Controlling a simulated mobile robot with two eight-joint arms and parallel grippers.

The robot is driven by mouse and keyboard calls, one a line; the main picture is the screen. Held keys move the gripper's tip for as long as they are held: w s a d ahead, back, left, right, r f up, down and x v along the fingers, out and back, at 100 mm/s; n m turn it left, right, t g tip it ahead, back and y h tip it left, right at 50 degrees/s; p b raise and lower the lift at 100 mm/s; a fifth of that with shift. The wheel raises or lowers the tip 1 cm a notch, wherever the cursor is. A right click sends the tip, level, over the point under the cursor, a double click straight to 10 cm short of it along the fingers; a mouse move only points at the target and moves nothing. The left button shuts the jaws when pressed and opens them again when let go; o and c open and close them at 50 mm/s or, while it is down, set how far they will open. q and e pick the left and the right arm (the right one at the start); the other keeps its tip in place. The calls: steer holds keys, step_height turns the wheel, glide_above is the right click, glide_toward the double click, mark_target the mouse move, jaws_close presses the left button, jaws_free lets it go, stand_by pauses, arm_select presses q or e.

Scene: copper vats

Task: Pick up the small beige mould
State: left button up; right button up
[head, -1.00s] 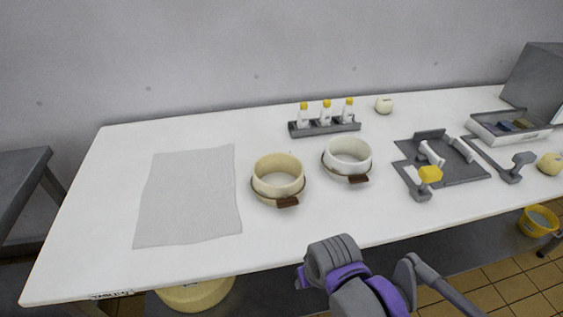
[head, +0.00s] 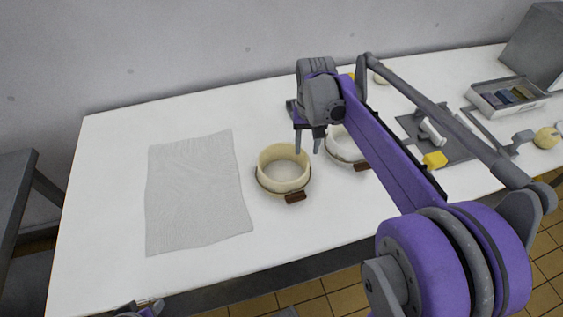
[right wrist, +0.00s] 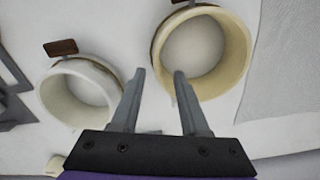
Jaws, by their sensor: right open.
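The small beige mould (head: 284,171) is a round, open ring with a dark brown tab at its front, standing on the white table (head: 110,190). It also shows in the right wrist view (right wrist: 236,62), at upper right. My right gripper (head: 309,148) is open and empty above the table, up and to the right of the beige mould in the head view. In the right wrist view its two fingers (right wrist: 156,75) point between the beige mould and the white mould (right wrist: 52,100), the right finger near the beige rim.
The white mould (head: 336,148) stands to the right, partly hidden by my right arm. A grey cloth (head: 195,195) lies at left. A grey fixture with a yellow block (head: 434,160) and a tray (head: 508,98) stand at right. The table's left end is clear.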

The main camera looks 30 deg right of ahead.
mark_target(308, 159)
steer(key=f, duration=0.8)
steer(key=shift+s+d+b, duration=0.15)
steer(key=shift+s+b, duration=0.15)
steer(key=shift+b, duration=0.1)
steer(key=shift+r, duration=0.1)
steer(key=shift+c, duration=0.2)
jaws_close()
stand_by(0.7)
